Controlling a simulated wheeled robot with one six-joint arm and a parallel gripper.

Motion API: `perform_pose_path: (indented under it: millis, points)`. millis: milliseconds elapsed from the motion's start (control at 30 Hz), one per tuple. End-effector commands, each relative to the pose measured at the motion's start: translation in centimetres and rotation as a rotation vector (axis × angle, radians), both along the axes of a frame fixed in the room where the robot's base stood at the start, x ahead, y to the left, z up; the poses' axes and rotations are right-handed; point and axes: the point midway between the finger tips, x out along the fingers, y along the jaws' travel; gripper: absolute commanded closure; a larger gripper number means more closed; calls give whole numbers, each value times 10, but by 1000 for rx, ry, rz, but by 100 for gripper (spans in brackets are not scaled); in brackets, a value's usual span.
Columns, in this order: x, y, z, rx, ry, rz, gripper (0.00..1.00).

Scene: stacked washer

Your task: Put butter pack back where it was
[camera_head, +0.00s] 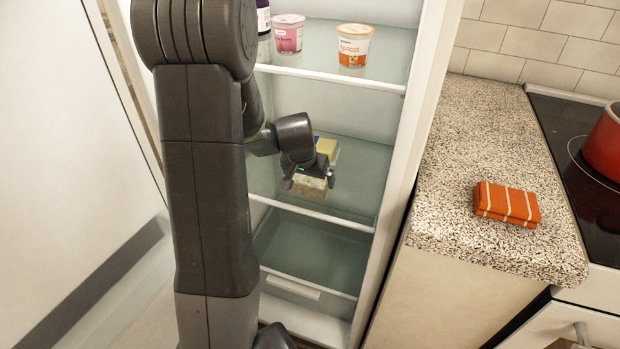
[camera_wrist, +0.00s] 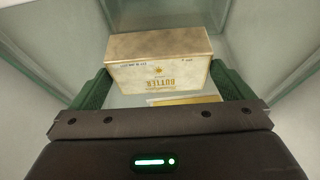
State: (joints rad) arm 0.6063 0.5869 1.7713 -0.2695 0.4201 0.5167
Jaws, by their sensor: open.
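The butter pack (camera_wrist: 158,62), a cream-gold box with its lettering upside down, is on a shelf inside the open fridge in the wrist view. My gripper (camera_wrist: 162,82) is open, with its green fingers apart on either side of the pack's near end. I cannot tell whether either finger touches it. In the head view my gripper (camera_head: 310,178) is inside the fridge at the middle shelf, and a pale box (camera_head: 311,186), apparently the butter pack, shows at its fingers, partly hidden.
A yellow block (camera_head: 327,147) is behind my gripper; a yellow strip (camera_wrist: 185,100) shows below the pack. An apricot cup (camera_head: 354,46) and a pink cup (camera_head: 288,35) stand on the shelf above. The fridge's right wall (camera_head: 415,130) is close. A folded orange cloth (camera_head: 507,204) lies on the counter.

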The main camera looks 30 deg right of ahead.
Motion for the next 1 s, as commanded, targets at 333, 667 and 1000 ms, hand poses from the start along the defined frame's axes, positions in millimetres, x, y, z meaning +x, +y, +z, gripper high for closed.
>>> perform_pose_path:
  millis: [333,667,1000]
  points:
    - [-12,16,50,-1,-3,2,0]
    - [-14,18,56,-1,0,1,0]
    - [-14,18,56,-1,0,1,0]
